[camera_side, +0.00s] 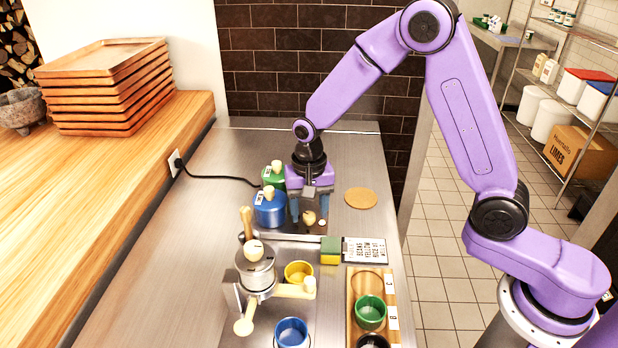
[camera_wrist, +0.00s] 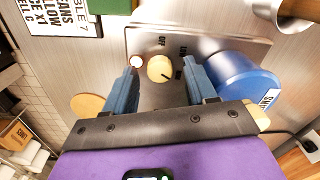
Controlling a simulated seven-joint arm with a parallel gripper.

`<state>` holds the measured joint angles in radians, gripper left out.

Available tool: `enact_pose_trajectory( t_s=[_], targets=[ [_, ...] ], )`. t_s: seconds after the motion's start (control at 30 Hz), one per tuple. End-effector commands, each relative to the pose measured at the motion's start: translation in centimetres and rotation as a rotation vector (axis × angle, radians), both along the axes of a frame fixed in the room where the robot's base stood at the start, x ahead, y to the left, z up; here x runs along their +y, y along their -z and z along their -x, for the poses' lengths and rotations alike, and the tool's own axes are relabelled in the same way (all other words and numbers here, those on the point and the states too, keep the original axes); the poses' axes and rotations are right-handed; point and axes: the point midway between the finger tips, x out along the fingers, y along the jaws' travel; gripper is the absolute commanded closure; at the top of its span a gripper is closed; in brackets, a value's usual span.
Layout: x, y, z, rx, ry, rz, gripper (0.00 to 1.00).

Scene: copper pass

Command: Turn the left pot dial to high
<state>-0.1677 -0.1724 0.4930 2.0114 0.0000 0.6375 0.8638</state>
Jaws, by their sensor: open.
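A cream dial (camera_wrist: 160,68) sits on a metal panel (camera_wrist: 225,45) with an OFF label and a second label I cannot read. A dark mark on the dial points to the lower right in the wrist view. The dial also shows in the side view (camera_side: 309,217). My gripper (camera_wrist: 161,80) is open, with one blue finger on each side of the dial and a gap on both sides. A blue pot (camera_side: 270,209) stands left of the fingers in the side view, and a green pot (camera_side: 273,179) stands behind it. Only one dial is visible.
A small round white light (camera_wrist: 136,61) is beside the dial. A yellow-green sponge (camera_side: 331,250), a printed sign (camera_side: 365,251), a grinder (camera_side: 257,270) and yellow (camera_side: 299,272), blue (camera_side: 291,332) and green (camera_side: 370,312) cups stand nearer. A round cork mat (camera_side: 361,198) lies to the right.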

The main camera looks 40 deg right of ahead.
Motion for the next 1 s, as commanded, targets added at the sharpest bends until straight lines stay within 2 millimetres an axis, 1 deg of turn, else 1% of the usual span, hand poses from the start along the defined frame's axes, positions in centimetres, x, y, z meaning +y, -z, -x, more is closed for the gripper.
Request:
enact_pose_trajectory(
  t_s=[0.17, 0.5, 0.7, 0.83, 1.0],
  targets=[
    [0.0, -3.1, -0.1, -0.007, 0.0, -0.003, 0.44],
    [0.1, -10.4, -0.1, -0.007, 0.0, -0.003, 0.44],
    [0.0, -14.0, 0.0, -0.006, 0.0, -0.002, 0.44],
    [0.0, -15.6, -0.1, -0.005, 0.0, -0.002, 0.44],
    [0.0, -16.5, 0.0, -0.001, 0.0, 0.0, 0.44]
  ],
)
